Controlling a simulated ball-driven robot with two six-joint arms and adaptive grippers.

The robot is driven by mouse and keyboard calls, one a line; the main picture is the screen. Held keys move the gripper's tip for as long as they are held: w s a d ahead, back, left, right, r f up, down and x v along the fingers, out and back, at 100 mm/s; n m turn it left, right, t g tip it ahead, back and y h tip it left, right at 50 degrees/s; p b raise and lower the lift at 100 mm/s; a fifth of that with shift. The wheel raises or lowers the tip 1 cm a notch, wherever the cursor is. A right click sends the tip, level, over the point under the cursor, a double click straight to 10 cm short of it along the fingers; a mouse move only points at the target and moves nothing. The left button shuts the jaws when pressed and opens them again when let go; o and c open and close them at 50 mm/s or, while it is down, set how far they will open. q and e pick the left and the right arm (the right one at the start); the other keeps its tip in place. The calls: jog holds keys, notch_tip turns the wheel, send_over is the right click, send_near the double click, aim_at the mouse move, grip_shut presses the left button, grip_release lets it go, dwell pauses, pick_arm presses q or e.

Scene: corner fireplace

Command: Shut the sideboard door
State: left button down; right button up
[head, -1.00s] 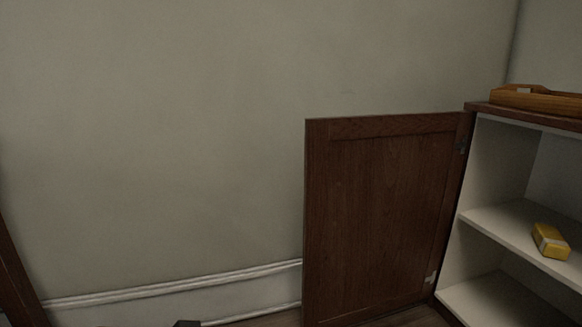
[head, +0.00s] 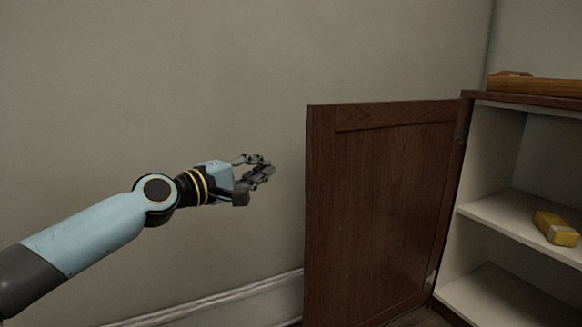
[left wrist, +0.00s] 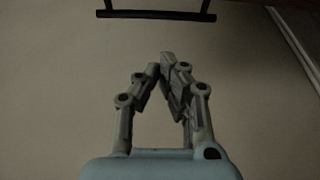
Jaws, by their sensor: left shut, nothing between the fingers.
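The sideboard door (head: 385,210) is a dark brown wooden panel, swung wide open to the left of the sideboard (head: 515,101). It hangs from hinges at the cabinet's left edge. My left gripper (head: 268,170) is shut and empty, in front of the wall and a short way left of the door's free edge, apart from it. In the left wrist view my left gripper (left wrist: 166,62) has its fingertips together, with the pale wall behind. A dark bar-like handle (left wrist: 156,15) shows at the top of that view. My right gripper is not in view.
The open sideboard has pale shelves (head: 500,211), with a yellow block-like packet (head: 555,229) on the middle one. A wooden tray (head: 535,84) sits on top. A plain wall (head: 200,80) with a white skirting board (head: 225,302) stands behind my arm.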

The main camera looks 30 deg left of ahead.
pick_arm(q)
jog(key=w+d, duration=0.4)
jog(key=d, duration=0.1)
jog(key=shift+d, duration=0.15)
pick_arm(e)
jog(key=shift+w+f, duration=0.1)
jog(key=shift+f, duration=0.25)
